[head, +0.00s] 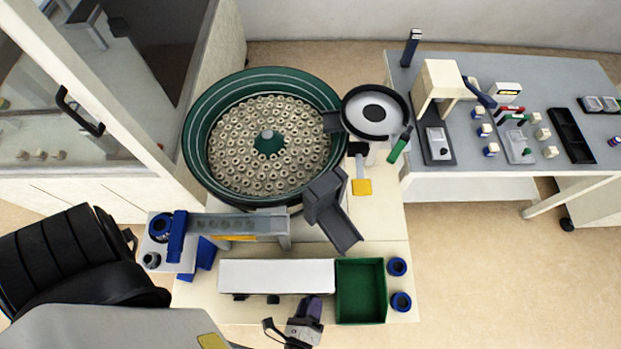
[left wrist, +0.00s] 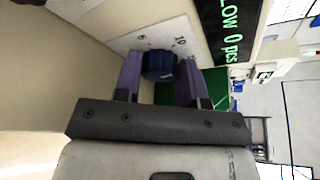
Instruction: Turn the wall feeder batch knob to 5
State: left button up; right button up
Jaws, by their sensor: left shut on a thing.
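The batch knob (left wrist: 158,66) is a dark blue cap on a pale dial plate (left wrist: 158,32), with the marks 5 and 10 visible beside it in the left wrist view. My left gripper (left wrist: 160,75) is shut on the knob, one purple finger on each side. I cannot tell which mark the knob points to. The display (left wrist: 232,35) next to the dial reads "LOW 0 pcs" in green. In the head view, my left gripper (head: 304,318) is at the front edge of the white control box (head: 277,274); the knob is hidden there. My right gripper is not in view.
A green bin (head: 360,291) stands right of the control box, with two blue rings (head: 399,301) beside it. Behind is the green bowl feeder (head: 325,100) full of small parts. A grey table (head: 545,85) with fixtures is at the right. The floor between is clear.

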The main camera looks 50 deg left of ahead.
pick_arm(q)
jog(key=shift+n+t, duration=0.3)
jog(key=o, duration=0.9)
jog(key=v, duration=1.4)
jog(key=shift+r, duration=0.1)
